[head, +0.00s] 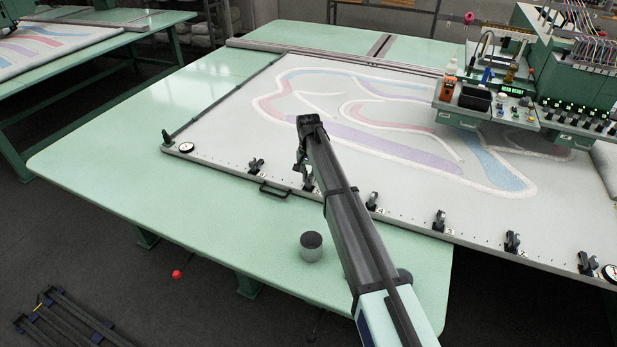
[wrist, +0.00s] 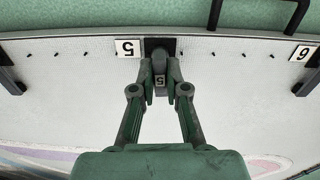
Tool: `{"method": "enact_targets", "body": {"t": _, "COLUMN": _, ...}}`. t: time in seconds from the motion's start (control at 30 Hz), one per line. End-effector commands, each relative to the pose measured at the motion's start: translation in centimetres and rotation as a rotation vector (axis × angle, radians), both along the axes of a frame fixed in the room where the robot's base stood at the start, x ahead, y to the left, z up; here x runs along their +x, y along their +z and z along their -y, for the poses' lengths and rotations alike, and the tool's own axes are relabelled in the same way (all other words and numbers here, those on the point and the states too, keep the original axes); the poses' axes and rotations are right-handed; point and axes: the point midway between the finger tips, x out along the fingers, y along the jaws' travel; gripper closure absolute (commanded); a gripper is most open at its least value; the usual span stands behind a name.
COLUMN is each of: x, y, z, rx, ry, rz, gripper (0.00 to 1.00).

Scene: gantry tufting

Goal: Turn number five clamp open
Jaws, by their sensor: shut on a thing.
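The number five clamp (wrist: 159,52) is a dark clamp on the frame edge, next to a white label reading 5 (wrist: 128,48). My gripper (wrist: 160,76) has its two fingers on either side of the clamp's dark lever, which bears a small 5, and is shut on it. In the head view my gripper (head: 302,168) is at the front edge of the tufting frame (head: 230,170). The clamp shows there only in part (head: 308,187), mostly hidden by my arm. I cannot tell the lever's exact angle.
Clamp six (head: 256,165) stands to the left and clamp four (head: 372,201) to the right, with more clamps further right. A dark handle (head: 273,190) sticks out of the frame's front edge. A grey cylinder (head: 311,246) stands on the green table (head: 200,215).

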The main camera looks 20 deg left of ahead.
Motion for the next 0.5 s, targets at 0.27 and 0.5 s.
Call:
{"method": "enact_targets", "body": {"t": 0.27, "x": 0.01, "y": -0.21, "z": 0.00, "rx": 0.000, "ry": 0.169, "rz": 0.001, "gripper": 1.00}}
{"method": "enact_targets", "body": {"t": 0.5, "x": 0.00, "y": -0.24, "z": 0.00, "rx": 0.000, "ry": 0.390, "rz": 0.000, "gripper": 1.00}}
